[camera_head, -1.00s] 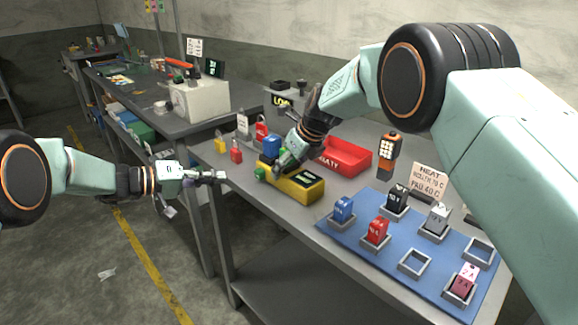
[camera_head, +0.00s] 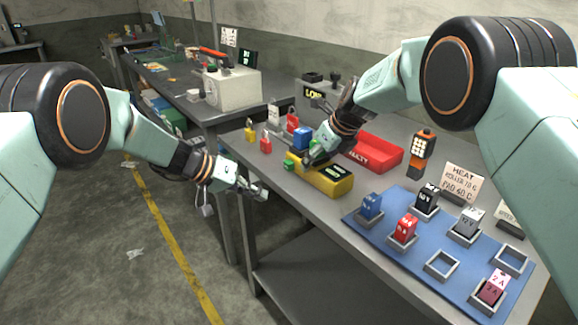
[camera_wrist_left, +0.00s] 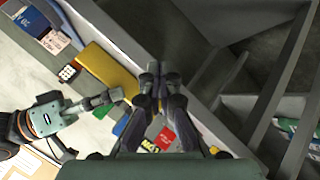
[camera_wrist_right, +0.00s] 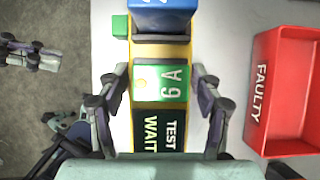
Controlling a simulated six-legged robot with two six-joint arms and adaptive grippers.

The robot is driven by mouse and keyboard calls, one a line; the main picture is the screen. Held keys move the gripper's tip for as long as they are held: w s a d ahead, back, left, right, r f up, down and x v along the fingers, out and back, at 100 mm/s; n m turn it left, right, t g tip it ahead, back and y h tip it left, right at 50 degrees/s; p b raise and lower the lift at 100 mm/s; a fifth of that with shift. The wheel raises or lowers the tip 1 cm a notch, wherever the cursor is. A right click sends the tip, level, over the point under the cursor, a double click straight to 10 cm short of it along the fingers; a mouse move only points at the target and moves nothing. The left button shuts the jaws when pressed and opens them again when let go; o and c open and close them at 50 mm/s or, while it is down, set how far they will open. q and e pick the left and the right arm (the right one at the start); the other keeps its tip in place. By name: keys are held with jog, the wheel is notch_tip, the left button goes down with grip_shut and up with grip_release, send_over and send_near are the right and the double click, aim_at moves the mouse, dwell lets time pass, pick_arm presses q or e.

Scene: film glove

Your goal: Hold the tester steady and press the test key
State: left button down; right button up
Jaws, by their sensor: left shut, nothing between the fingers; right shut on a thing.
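The yellow tester (camera_head: 332,184) lies near the front edge of the grey table. My right gripper (camera_head: 312,158) is shut on the tester from above, one finger on each long side. My left gripper (camera_head: 262,192) is shut and empty, in front of the table edge, apart from the tester.
A blue mat (camera_head: 375,224) with holders and coloured blocks lies to the right. Small red and yellow padlock-like items stand left.

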pick_arm(q)
jog(key=s+a+f+m+y, duration=0.2)
jog(key=a+f+m+y, duration=0.2)
jog(key=a+f+y, duration=0.15)
jog(key=m+t+h, duration=0.2)
jog(key=m+t, duration=0.8)
jog(key=m, duration=0.8)
send_near(276, 180)
jog(key=w+a, duration=0.3)
jog(key=a, duration=0.1)
jog(key=shift+w+f, duration=0.1)
jog(key=shift+w, duration=0.1)
jog(key=shift+w+d, duration=0.8)
jog(key=shift+d, duration=0.4)
jog(key=shift+w+d, duration=0.85)
jog(key=shift+d, duration=0.4)
jog(key=shift+w+d, duration=0.8)
jog(key=shift+d, duration=0.4)
jog(key=shift+d, duration=0.1)
jog(key=shift+w+d, duration=0.25)
